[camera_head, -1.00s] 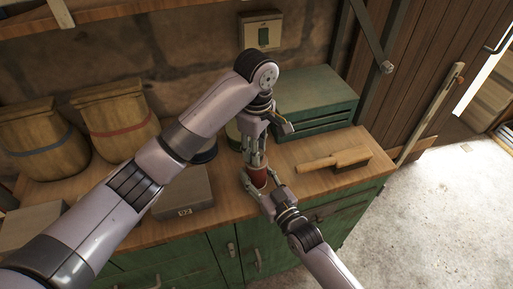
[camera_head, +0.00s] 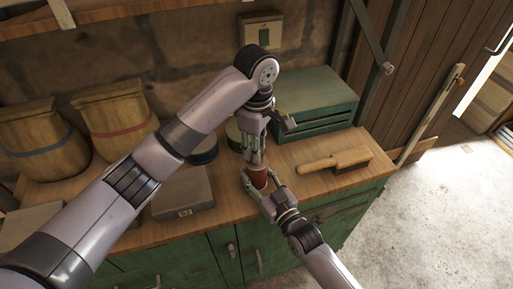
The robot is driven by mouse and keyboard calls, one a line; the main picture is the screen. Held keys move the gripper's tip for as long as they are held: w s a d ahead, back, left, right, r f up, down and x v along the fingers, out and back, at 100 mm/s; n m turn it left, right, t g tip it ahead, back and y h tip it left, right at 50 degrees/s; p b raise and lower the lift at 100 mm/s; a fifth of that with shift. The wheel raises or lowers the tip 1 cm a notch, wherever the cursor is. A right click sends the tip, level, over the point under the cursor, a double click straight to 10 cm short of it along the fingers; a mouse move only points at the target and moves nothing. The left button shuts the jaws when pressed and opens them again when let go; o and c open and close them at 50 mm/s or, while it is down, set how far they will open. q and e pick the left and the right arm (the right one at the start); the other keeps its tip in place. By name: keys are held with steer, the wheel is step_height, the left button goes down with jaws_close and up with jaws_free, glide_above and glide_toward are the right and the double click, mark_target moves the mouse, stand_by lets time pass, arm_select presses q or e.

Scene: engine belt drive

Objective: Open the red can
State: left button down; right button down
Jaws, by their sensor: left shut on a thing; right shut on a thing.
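The red can (camera_head: 257,177) stands near the front edge of the wooden bench top. My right gripper (camera_head: 259,186) is shut around the can's body from the front right. My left gripper (camera_head: 256,158) points straight down from above, its fingers closed at the top of the can. The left fingers hide the can's top, so I cannot tell whether its lid is on or loose.
A green metal box (camera_head: 318,95) stands behind. A grey box (camera_head: 184,192) and two sacks (camera_head: 117,115) are to the left. A dark round tin (camera_head: 203,150) sits behind my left arm.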

arm_select(q)
steer(key=shift+r, duration=0.6)
steer(key=shift+r, duration=0.1)
steer(key=shift+r, duration=1.9)
arm_select(e)
steer(key=c, duration=0.7)
jaws_free()
steer(key=shift+c, duration=0.2)
